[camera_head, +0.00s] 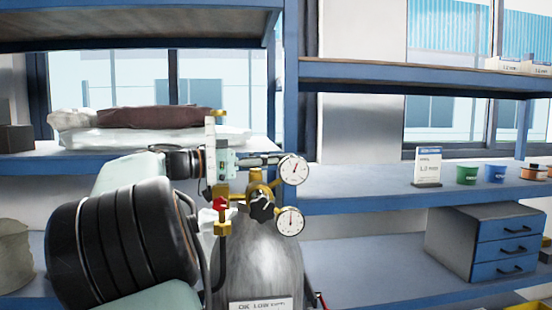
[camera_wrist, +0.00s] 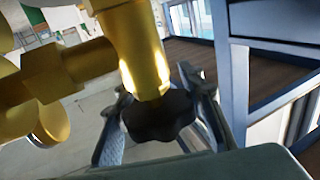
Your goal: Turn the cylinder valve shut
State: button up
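The grey gas cylinder (camera_head: 255,262) stands upright in the lower middle of the head view, with brass fittings (camera_head: 258,188) on top. A black lobed knob (camera_head: 262,208) faces me at the fittings. My gripper (camera_head: 262,160) reaches in from the left, just above the fittings. In the wrist view my gripper's fingers (camera_wrist: 160,100) are spread apart. A black lobed knob (camera_wrist: 158,117) on a brass stem (camera_wrist: 135,50) appears between them and hides part of the gap. I cannot tell whether the fingers touch it.
Two round dial gauges, an upper one (camera_head: 293,169) and a lower one (camera_head: 290,221), sit close to the right of the fittings. A red part (camera_head: 222,203) is at their left. Blue shelves (camera_head: 350,190) stand behind, with a drawer unit (camera_head: 490,243) at right.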

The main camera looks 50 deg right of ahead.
jog(key=shift+d, duration=0.1)
jog(key=c, duration=0.7)
jog(key=shift+m+g, duration=0.3)
jog(key=shift+g, duration=0.2)
grip_shut()
jog(key=shift+s+a+m+g+y+p, duration=0.3)
jog(key=shift+m+g+y+p, duration=0.15)
jog(key=shift+g, duration=0.25)
jog(key=shift+s+a+r+m+g+y+p, duration=0.1)
jog(key=shift+s+a+m+g+y+p, duration=0.15)
jog(key=shift+m+g+y+p, duration=0.55)
jog(key=shift+s+a+m+g+y+p, duration=0.15)
jog(key=shift+s+m+g+y+p, duration=0.15)
jog(key=shift+m+g+y+p, duration=0.5)
jog(key=shift+s+a+r+m+g+y+p, duration=0.1)
jog(key=shift+s+a+m+g+y+p, duration=0.15)
jog(key=shift+m+g+y+p, duration=0.55)
jog(key=shift+g, duration=0.3)
